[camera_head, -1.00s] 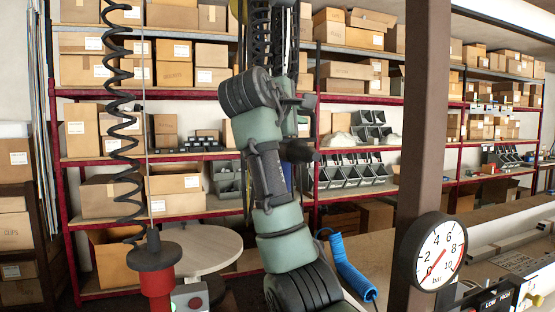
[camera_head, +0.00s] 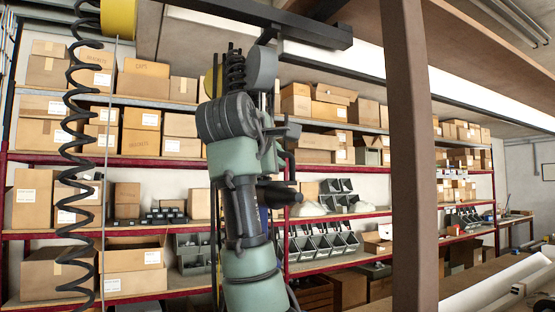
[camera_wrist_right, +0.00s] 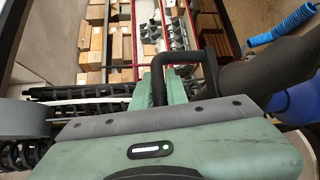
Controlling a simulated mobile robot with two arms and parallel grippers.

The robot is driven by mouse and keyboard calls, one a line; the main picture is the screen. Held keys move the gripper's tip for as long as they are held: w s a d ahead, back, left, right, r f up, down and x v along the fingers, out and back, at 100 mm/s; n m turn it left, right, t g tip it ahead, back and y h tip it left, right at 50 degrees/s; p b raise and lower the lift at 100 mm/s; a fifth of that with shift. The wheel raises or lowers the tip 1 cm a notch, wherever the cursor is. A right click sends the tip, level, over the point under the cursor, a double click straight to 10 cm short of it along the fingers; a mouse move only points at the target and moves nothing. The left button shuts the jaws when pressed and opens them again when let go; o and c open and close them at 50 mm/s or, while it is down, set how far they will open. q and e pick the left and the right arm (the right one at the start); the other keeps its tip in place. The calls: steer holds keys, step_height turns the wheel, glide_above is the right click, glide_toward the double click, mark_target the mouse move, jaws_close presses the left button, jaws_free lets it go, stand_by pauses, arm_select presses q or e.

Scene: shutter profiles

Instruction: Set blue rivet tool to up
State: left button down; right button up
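My right arm rises through the middle of the head view. My right gripper (camera_head: 283,131) is near its dark upper joint, seen edge-on, and its fingers cannot be made out. In the right wrist view a green housing and a black handle fill the foreground. A sliver of blue (camera_head: 264,218) shows behind the arm in the head view. A rounded blue body (camera_wrist_right: 296,101) shows at the right edge of the wrist view, partly hidden by a dark arm link. I cannot tell whether it is the blue rivet tool or its setting. My left gripper is out of view.
A brown post (camera_head: 412,160) stands to the right of the arm. Shelves of cardboard boxes (camera_head: 140,85) line the back. A blue coiled hose (camera_wrist_right: 292,22) lies at the wrist view's upper right.

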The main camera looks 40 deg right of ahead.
steer(key=o, duration=0.3)
steer(key=shift+r, duration=0.35)
steer(key=shift+o, duration=0.2)
steer(key=shift+w+f, duration=0.1)
steer(key=shift+a, duration=0.15)
steer(key=shift+s+a+f+b, duration=0.1)
steer(key=shift+s+a+b, duration=0.2)
steer(key=shift+b, duration=0.15)
steer(key=b+v, duration=0.2)
steer(key=v, duration=0.5)
steer(key=shift+b, duration=0.35)
steer(key=shift+w, duration=0.1)
